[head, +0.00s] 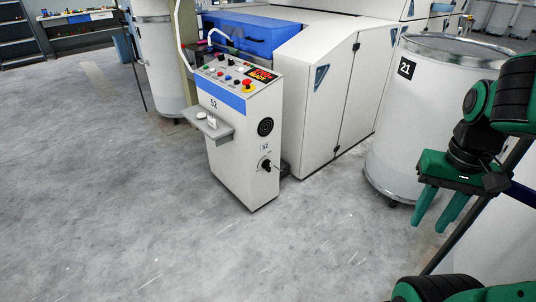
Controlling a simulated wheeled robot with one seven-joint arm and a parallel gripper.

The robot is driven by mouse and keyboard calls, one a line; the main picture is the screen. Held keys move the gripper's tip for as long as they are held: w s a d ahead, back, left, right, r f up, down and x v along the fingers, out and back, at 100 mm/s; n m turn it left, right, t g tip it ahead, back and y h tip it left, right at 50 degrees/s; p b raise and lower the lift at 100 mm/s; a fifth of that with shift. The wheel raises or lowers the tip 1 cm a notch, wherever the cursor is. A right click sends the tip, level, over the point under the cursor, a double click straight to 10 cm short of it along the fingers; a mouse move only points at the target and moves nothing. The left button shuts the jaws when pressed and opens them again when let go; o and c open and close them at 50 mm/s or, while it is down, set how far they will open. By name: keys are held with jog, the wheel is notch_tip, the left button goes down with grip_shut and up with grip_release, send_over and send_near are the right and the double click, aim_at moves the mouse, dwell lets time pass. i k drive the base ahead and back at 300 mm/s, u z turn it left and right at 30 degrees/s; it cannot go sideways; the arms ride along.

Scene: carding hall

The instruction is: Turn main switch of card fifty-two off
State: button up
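The control cabinet of card fifty-two (232,150) stands upright left of centre, with "52" on its front and side. A black rotary switch (265,165) sits low on its right side, under the "52" label and a round black grille. Its exact setting is too small to read. The sloped top panel (238,75) carries coloured buttons, a red emergency knob and a lit display. My gripper (434,222) is at the right, pointing down. Its two green fingers are apart with nothing between them. It is well right of the cabinet and not touching it.
A large white can marked 21 (395,130) stands between the cabinet and my gripper. The white machine housing (330,95) is behind the cabinet. A small shelf (207,125) juts from the cabinet's front. The grey floor (270,250) in front is clear.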

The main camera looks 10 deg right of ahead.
aim_at(266, 164)
jog(key=k, duration=1.2)
jog(key=u, duration=0.35)
jog(key=i, duration=2.05)
jog(key=z, duration=0.6)
